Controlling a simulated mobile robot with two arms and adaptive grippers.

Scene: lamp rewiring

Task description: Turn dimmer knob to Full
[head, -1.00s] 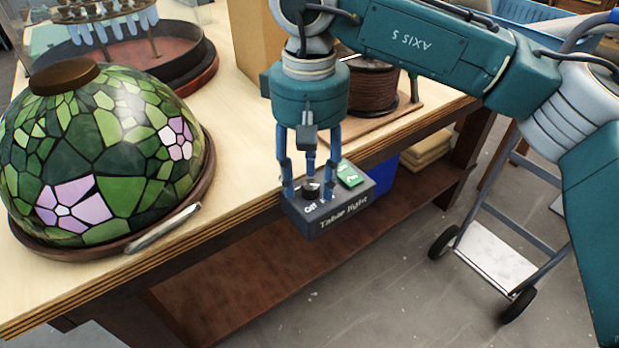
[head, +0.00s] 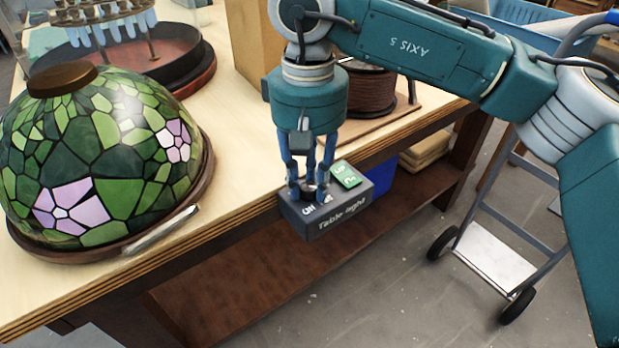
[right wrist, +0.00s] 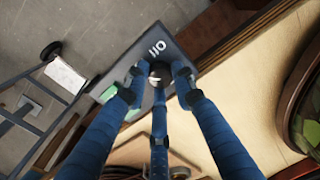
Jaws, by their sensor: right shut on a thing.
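The dimmer box (head: 337,218), dark grey and labelled "Table light", sits at the workbench's front edge. Its black knob (head: 307,188) is on the top face, among my right gripper's fingers. My right gripper (head: 311,186) points straight down and its blue fingers are closed around the knob. In the right wrist view the knob (right wrist: 159,74) sits between the fingertips of the gripper (right wrist: 157,88), with white lettering on the box (right wrist: 183,45) beside it. A green label or display (head: 346,174) lies on the box's top right. The lettering near the knob is partly covered. My left gripper is out of view.
A green and pink stained-glass lampshade (head: 105,150) stands on the left of the workbench (head: 235,190), with a silver tool (head: 163,228) at its rim. A wire spool (head: 370,90) stands behind my gripper. A hand truck (head: 487,255) is on the floor at right.

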